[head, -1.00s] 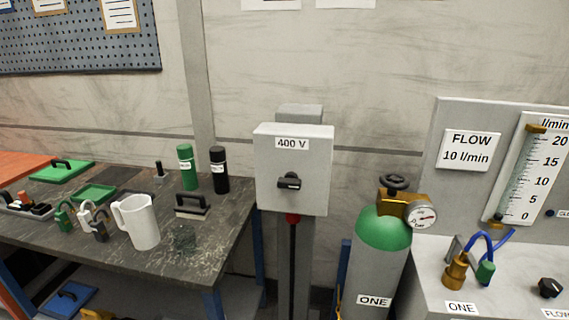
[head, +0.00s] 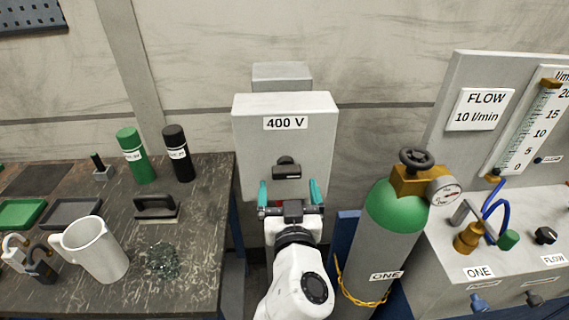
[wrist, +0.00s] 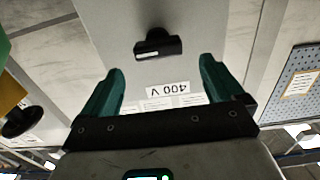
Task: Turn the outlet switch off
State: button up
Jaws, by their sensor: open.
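The outlet switch is a black rotary handle (head: 287,169) on the front of a grey box (head: 318,125) labelled 400 V. Its grip bar lies roughly level across the box face. In the wrist view the handle (wrist: 158,48) shows at the top middle, beyond the fingertips, with the label upside down. My gripper (head: 289,188) is open, its two teal fingers spread apart just below the handle in the head view. The fingers (wrist: 158,75) are empty in the wrist view. I cannot tell whether either finger touches the box.
A green gas cylinder (head: 384,235) with gauge and valve stands close to the right of the box. A dark workbench (head: 195,215) with a white jug (head: 98,250), green bottle (head: 136,157) and black bottle (head: 178,155) is at left. A flow panel (head: 455,85) is far right.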

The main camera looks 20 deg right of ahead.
aim_at(287, 174)
jog(key=p+x, duration=0.1)
jog(key=x, duration=0.6)
jog(key=shift+s, duration=0.1)
jog(key=shift+c, duration=0.2)
jog(key=c, duration=0.9)
